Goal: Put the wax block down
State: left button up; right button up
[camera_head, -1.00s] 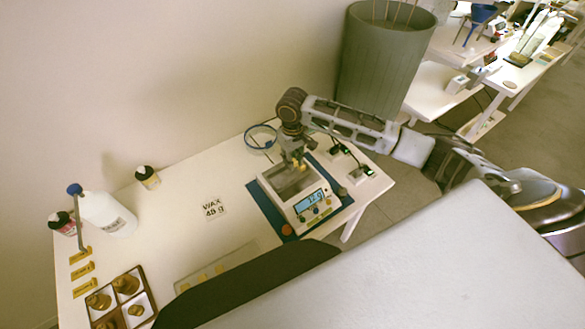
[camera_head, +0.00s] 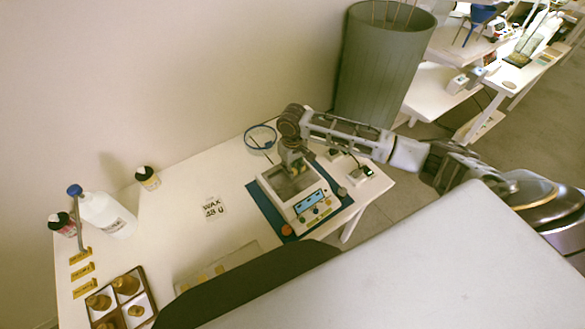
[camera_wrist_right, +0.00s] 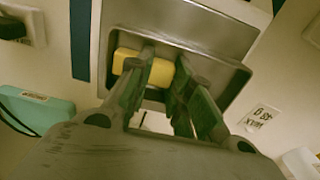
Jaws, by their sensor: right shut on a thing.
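My right gripper (camera_head: 296,168) reaches down over the metal pan of the digital scale (camera_head: 320,213) on the white table. In the right wrist view its two fingers (camera_wrist_right: 166,60) are shut on the yellow wax block (camera_wrist_right: 127,62), which sticks out to the left of them. The block is in or just above the recessed pan (camera_wrist_right: 215,62); I cannot tell whether it touches the bottom. In the head view the block is mostly hidden by the gripper. A card (camera_head: 214,209) marked WAX 48 g lies left of the scale. My left gripper is not in view.
The scale stands on a blue mat (camera_head: 267,209). A white bottle (camera_head: 108,216), a small dark-capped jar (camera_head: 147,177) and a divided tray (camera_head: 149,300) are at the left. A grey-green bin (camera_head: 378,70) stands behind the table. The table around the WAX card is clear.

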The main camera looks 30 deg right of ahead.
jog(key=shift+f, duration=0.2)
dwell(0.3)
jog(key=o, duration=0.4)
jog(key=shift+o, duration=0.2)
jog(key=shift+r, duration=0.2)
notch_tip(320, 180, up, 12)
dwell(0.4)
jog(key=shift+s, duration=0.15)
dwell(0.7)
